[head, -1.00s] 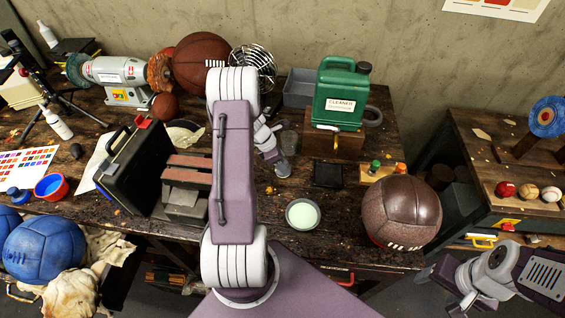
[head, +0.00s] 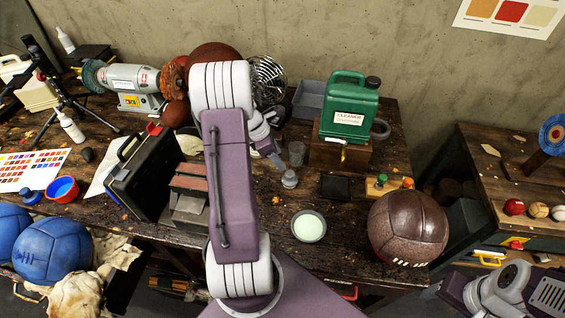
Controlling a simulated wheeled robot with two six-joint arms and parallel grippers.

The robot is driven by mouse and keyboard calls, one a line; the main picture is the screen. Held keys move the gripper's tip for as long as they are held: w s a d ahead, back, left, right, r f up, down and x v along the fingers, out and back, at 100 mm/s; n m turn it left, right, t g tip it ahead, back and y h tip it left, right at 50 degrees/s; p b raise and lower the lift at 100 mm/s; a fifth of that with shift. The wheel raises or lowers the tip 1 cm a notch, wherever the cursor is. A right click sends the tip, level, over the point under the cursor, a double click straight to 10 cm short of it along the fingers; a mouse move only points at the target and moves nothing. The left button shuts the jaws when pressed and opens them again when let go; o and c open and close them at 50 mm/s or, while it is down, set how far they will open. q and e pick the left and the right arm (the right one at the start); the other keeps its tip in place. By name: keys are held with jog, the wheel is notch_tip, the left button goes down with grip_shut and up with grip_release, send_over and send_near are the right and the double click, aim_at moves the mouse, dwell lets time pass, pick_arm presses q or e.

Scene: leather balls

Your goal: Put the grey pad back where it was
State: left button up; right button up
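I cannot make out a flat grey pad for certain. A small round grey piece with a raised knob (head: 289,178) stands on the workbench, just in front of a clear cup. My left gripper (head: 275,158) hangs over the bench close behind this grey piece. Its fingers are small and partly turned away, so I cannot tell whether they hold anything. My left arm covers the middle of the bench. My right gripper (head: 448,288) is low at the lower right edge, away from the bench top; its fingers are hard to read.
A dark square tray (head: 335,187), a pale green dish (head: 309,227) and a brown leather ball (head: 408,228) lie to the right. A green cleaner can (head: 349,108) stands behind on a wooden block. A vise (head: 187,205) and black case (head: 142,175) stand left.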

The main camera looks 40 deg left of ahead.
pick_arm(q)
jog(key=s+d+r+m+g+y, duration=0.1)
jog(key=s+d+m, duration=0.4)
jog(key=d+m, duration=0.5)
jog(key=s+d+r+m+g+y, duration=0.1)
jog(key=s+d+m, duration=0.5)
jog(key=d+m, duration=0.5)
jog(key=m, duration=0.7)
jog(key=shift+s+d+y, duration=0.2)
jog(key=shift+d+y, duration=0.05)
jog(key=shift+y, duration=0.05)
